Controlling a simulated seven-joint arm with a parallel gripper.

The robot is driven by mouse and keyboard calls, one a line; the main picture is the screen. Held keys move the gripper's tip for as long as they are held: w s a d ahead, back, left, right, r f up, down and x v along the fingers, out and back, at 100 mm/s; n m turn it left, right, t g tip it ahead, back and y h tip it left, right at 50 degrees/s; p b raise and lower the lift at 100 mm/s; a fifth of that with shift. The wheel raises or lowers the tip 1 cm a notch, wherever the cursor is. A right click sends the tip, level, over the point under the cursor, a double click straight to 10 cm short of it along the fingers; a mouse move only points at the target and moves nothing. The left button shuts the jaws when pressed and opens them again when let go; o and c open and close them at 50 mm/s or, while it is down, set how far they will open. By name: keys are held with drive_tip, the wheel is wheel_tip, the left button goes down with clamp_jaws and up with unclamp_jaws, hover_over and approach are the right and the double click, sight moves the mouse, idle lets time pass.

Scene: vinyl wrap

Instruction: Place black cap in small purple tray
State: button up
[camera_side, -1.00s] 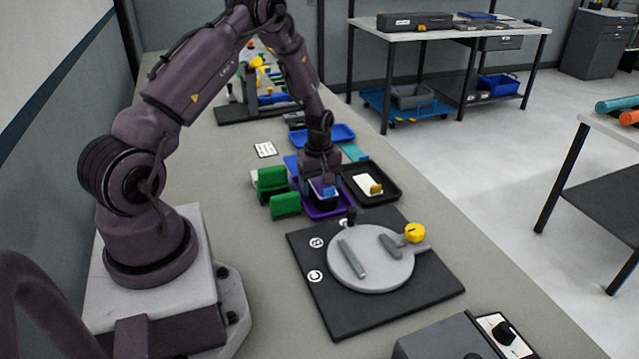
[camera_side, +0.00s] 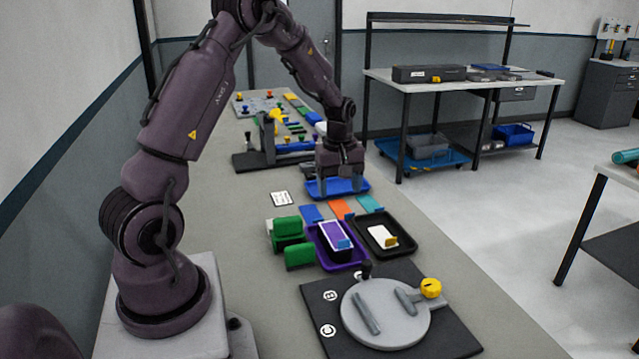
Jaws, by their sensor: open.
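The small purple tray (camera_side: 325,262) stands mid-bench and holds a white and purple block with a small blue piece at its front end. My gripper (camera_side: 340,188) is open, fingers down, over the blue tray (camera_side: 312,191) behind the purple tray. I see nothing between its fingers. I cannot pick out a black cap for certain. A small black knob-like piece (camera_side: 367,267) stands at the back edge of the dark plate, just in front of the purple tray; I cannot tell if it is the cap.
A black tray (camera_side: 408,252) with a white block and yellow piece stands right of the purple tray. Green blocks (camera_side: 288,228) stand left of it. Blue, orange and teal strips lie behind. A grey disc (camera_side: 385,325) with a yellow knob (camera_side: 430,288) sits on the dark plate.

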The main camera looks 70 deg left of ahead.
drive_tip(key=s+d+r+m+t, duration=0.2)
drive_tip(key=s+d+r+m, duration=0.3)
drive_tip(key=d+r, duration=0.4)
drive_tip(key=s+d+r+m+t, duration=0.25)
drive_tip(key=d+r+m, duration=0.35)
drive_tip(key=d+r, duration=0.3)
drive_tip(key=s+d+r+m, duration=0.1)
drive_tip(key=s+d+m, duration=0.4)
drive_tip(key=s, duration=0.3)
drive_tip(key=shift+d+m+t, duration=0.3)
drive_tip(key=shift+m+t, duration=0.15)
drive_tip(key=shift+m, duration=0.15)
drive_tip(key=shift+s, duration=0.1)
